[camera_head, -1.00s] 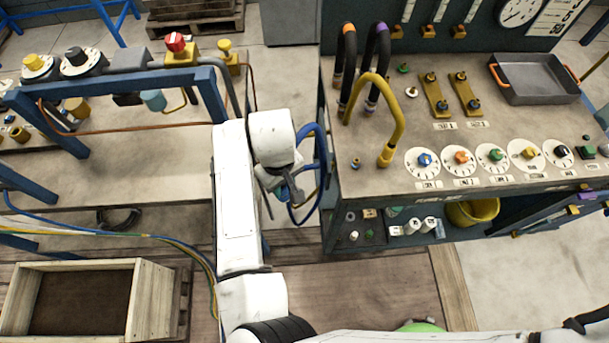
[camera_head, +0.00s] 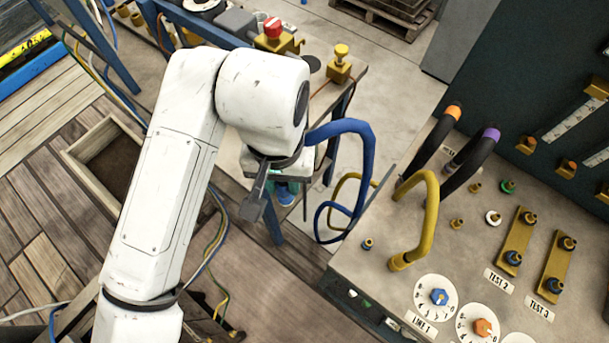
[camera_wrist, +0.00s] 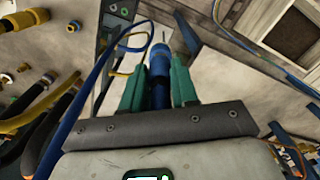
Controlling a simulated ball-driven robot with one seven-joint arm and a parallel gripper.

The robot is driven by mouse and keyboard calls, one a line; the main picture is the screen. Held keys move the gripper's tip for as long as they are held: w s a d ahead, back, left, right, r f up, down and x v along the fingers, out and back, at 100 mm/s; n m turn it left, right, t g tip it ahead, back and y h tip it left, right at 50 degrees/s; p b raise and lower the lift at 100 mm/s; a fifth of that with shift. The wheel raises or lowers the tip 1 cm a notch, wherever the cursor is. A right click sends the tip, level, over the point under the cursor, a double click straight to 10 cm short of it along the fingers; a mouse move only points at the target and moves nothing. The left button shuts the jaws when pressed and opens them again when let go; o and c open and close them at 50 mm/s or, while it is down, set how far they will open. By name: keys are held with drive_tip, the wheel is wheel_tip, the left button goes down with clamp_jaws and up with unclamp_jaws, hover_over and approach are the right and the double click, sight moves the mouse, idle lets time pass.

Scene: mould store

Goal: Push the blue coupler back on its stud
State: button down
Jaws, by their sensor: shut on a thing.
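My gripper (camera_head: 284,190) is in the air left of the bench, partly hidden behind my wrist in the head view. In the wrist view its green fingers (camera_wrist: 158,75) are shut on the blue coupler (camera_wrist: 160,58), one on each side. The coupler's free end points away from my palm, with nothing touching it. A blue hose (camera_head: 350,128) loops beside the gripper; it also crosses the left of the wrist view (camera_wrist: 88,82). A small blue-topped stud (camera_head: 368,243) stands bare near the bench's left edge, apart from the coupler. It seems to show in the wrist view (camera_wrist: 74,26).
The bench (camera_head: 350,277) carries a yellow hose (camera_head: 431,215) arching beside the stud, and dark hoses with orange and purple bands (camera_head: 472,158) behind it. Dials (camera_head: 439,296) lie in front. A side table with a red button (camera_head: 273,28) stands behind my arm.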

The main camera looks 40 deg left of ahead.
drive_tip(key=w+d+m, duration=0.2)
drive_tip(key=d+m, duration=0.1)
drive_tip(key=d, duration=0.6)
drive_tip(key=w+d+m, duration=0.3)
drive_tip(key=d, duration=0.6)
drive_tip(key=shift+s+a+f+b, duration=0.15)
drive_tip(key=shift+f+b, duration=1.2)
drive_tip(key=shift+f, duration=0.45)
drive_tip(key=shift+s+a+f+b, duration=0.1)
drive_tip(key=shift+f+b, duration=1.25)
drive_tip(key=shift+f, duration=0.4)
drive_tip(key=shift+f+b, duration=0.7)
drive_tip(key=shift+f, duration=0.8)
idle(1.0)
